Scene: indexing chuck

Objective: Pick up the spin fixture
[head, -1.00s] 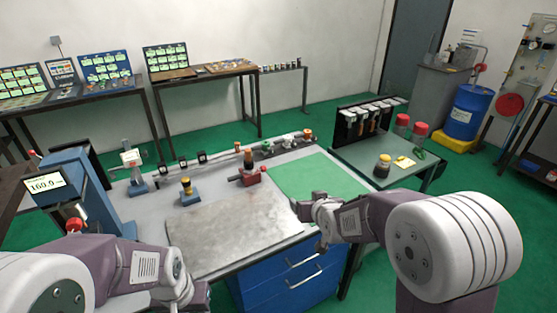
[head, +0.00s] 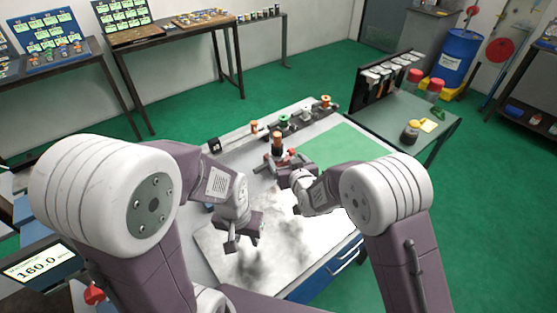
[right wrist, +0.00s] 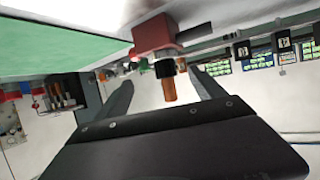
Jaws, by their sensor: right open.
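A red-based fixture stands on the bench in the head view, with an upright orange-brown cylinder (head: 277,143) with a dark collar on top; it looks like the spin fixture. My right gripper (head: 288,182) is just in front of it, on the near side. The right wrist view is upside down and shows the red base (right wrist: 155,38) and the cylinder (right wrist: 168,88) beyond my open, empty right fingers (right wrist: 165,90), roughly in line with the gap. My left gripper (head: 244,242) hangs over the grey metal plate (head: 285,265), its fingers apart and empty.
A green mat (head: 345,155) covers the bench's right part. A row of small coloured pieces (head: 283,120) stands along the back edge. A side table (head: 440,125) at right holds a dark jar (head: 410,132). A display (head: 45,262) is at lower left.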

